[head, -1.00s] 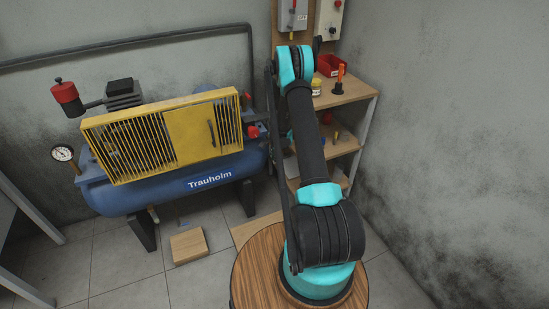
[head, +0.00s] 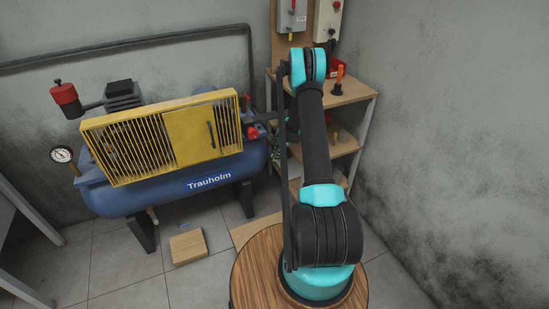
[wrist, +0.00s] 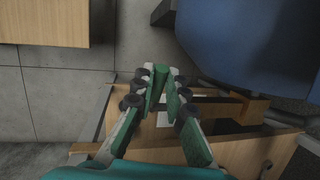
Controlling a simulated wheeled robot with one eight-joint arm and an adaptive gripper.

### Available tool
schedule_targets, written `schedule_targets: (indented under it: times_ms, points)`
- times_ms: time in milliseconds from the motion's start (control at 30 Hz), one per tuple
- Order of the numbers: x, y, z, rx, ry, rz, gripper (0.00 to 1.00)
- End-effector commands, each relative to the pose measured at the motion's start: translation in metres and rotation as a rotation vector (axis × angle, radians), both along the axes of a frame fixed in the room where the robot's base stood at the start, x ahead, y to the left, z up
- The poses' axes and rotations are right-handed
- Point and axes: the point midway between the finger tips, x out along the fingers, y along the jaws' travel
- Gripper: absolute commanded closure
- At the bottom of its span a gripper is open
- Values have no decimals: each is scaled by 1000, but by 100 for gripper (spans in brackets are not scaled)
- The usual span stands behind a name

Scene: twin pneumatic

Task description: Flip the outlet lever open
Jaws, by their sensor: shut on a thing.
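The blue compressor tank (head: 150,193) lies on its stand at the left in the head view. A small red part (head: 252,133), which looks like the outlet lever, sits at the tank's right end; its exact position is too small to read. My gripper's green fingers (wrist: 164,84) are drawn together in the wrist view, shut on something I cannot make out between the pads. The tank also shows close by in the wrist view (wrist: 250,45). No red part shows there. In the head view my arm hides most of the gripper, beside the shelf and right of the tank.
A yellow guard (head: 160,135) stands on top of the tank. A wooden shelf unit (head: 350,93) is behind my arm, with a red bin and an orange-handled tool. Grey boxes (head: 292,18) hang on the board above. A wooden block (head: 188,246) lies on the floor.

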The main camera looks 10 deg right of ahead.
Motion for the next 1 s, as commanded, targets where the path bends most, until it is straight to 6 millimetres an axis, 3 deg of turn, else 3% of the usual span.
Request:
schedule_targets:
  times_ms: [300, 333, 500, 833, 1000]
  points:
    - [0, 0, 1, 10, 2, 1, 100]
    - [0, 0, 1, 10, 2, 1, 84]
    - [0, 0, 1, 10, 2, 1, 66]
    - [0, 0, 4, 9, 1, 1, 66]
    - [0, 0, 24, 9, 1, 1, 66]
